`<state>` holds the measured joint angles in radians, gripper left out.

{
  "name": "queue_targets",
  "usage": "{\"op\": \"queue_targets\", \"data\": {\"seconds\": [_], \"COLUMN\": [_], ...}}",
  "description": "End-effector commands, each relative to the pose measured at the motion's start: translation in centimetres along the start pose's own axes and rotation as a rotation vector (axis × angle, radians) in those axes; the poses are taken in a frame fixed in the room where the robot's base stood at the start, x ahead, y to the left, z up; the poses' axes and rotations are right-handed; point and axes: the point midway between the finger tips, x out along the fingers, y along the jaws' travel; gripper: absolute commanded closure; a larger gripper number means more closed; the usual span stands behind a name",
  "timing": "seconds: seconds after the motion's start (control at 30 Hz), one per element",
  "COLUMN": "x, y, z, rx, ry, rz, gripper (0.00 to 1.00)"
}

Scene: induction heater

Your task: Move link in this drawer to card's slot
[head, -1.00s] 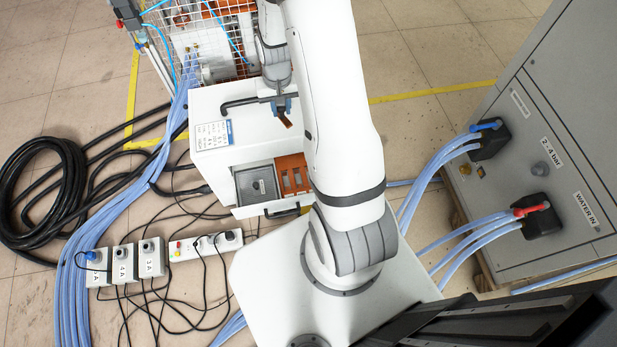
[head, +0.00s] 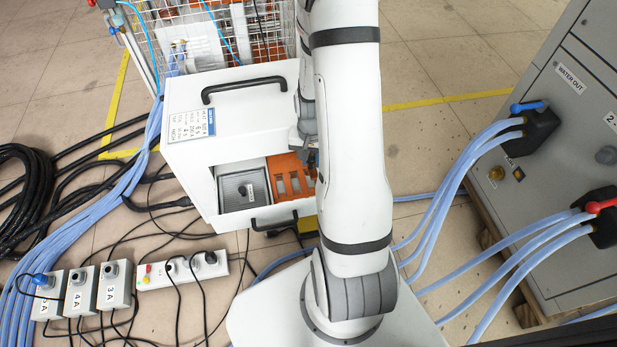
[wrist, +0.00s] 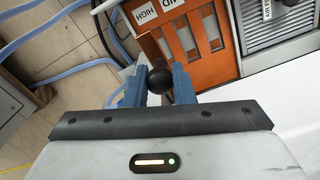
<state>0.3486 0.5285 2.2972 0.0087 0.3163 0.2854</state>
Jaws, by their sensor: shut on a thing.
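In the wrist view my gripper (wrist: 158,88) has its blue fingers shut on the round black knob (wrist: 159,79) of the link. A brown-orange plate (wrist: 150,49) above the knob looks like the link's body. The orange card (wrist: 203,68) lies just beyond, with dark slots and labels reading HIGH and MID. The plate is close to the card's left edge; I cannot tell whether they touch. In the head view the card (head: 289,184) sits in the open drawer (head: 238,218), and my arm hides most of the gripper and the link.
A grey ribbed box (wrist: 273,22) sits beside the card; it also shows in the head view (head: 244,190). The white cabinet (head: 232,112) with a black handle stands behind. Blue hoses (head: 470,185) and a grey unit (head: 575,130) are at the right. Cables cover the floor at left.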

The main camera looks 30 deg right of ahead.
Motion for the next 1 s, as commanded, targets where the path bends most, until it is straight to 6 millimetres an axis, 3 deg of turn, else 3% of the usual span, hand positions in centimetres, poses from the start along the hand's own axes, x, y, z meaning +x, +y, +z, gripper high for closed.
{"op": "queue_targets", "data": {"seconds": [0.03, 0.37, 0.77, 1.0], "x": [1.3, 2.6, 5.7, 5.6], "y": [0.2, 0.5, 0.2, -0.4], "z": [0.0, 0.0, -0.8, -2.4], "rx": [0.010, 0.025, 0.025, 0.024], "ry": [0.001, 0.000, 0.000, 0.001], "rz": [0.000, 0.000, 0.000, 0.000], "gripper": [1.00, 1.00, 1.00, 1.00]}}
